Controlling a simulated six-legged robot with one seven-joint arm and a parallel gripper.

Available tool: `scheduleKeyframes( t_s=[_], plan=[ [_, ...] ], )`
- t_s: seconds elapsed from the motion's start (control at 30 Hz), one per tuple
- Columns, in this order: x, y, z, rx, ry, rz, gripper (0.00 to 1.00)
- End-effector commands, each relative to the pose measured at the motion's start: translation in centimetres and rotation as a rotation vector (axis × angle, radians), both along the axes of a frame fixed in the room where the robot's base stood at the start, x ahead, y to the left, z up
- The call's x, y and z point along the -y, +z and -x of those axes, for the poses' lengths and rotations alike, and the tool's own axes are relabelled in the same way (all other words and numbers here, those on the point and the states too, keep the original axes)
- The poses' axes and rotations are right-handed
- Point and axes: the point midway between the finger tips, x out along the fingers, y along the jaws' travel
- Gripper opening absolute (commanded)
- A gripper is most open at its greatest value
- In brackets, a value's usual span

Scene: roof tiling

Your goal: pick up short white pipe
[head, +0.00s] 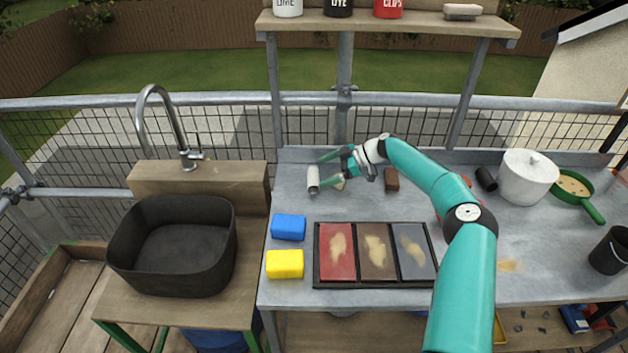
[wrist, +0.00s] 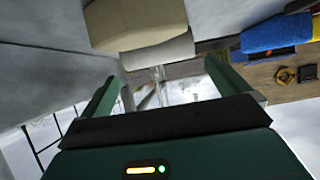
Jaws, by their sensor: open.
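The short white pipe (head: 313,177) is a small pale cylinder on the grey worktop, left of my gripper in the head view. My gripper (head: 322,171) is low over the worktop with its two teal fingers spread. The pipe is at the fingertips; I cannot tell whether they touch it. In the wrist view an off-white rounded piece (wrist: 160,53), which looks like the pipe, shows just beyond the open fingers of my gripper (wrist: 160,72). A beige block (wrist: 125,23) is beside it and partly shows behind a finger in the head view.
A blue sponge (head: 289,227) and a yellow sponge (head: 285,264) lie near the front left. A black tray (head: 316,262) with coloured panels is in front of my arm. A brown block (head: 391,179) lies right of my gripper. A shelf (head: 390,24) stands above the back edge.

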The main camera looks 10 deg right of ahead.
Motion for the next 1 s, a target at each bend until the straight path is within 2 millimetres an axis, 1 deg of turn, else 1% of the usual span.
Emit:
scheduleKeyframes(
  t_s=[0.33, 0.4, 0.6, 0.67, 0.7, 0.77, 0.8, 1.0],
  plan=[
    [-4.0, -2.2, -0.8, -0.001, 0.003, -0.002, 1.00],
    [-4.3, -2.4, -0.9, 0.001, 0.001, -0.001, 1.00],
    [-4.3, -2.4, -0.9, 0.000, 0.001, 0.000, 1.00],
    [-4.3, -2.4, -0.9, 0.000, 0.001, 0.000, 0.88],
    [-4.3, -2.4, -0.9, 0.000, 0.001, 0.000, 0.80],
    [-4.3, -2.4, -0.9, 0.000, 0.001, 0.000, 0.69],
    [-4.3, -2.4, -0.9, 0.000, 0.001, 0.000, 0.64],
    [-4.3, -2.4, -0.9, 0.000, 0.001, 0.000, 0.64]
  ],
)
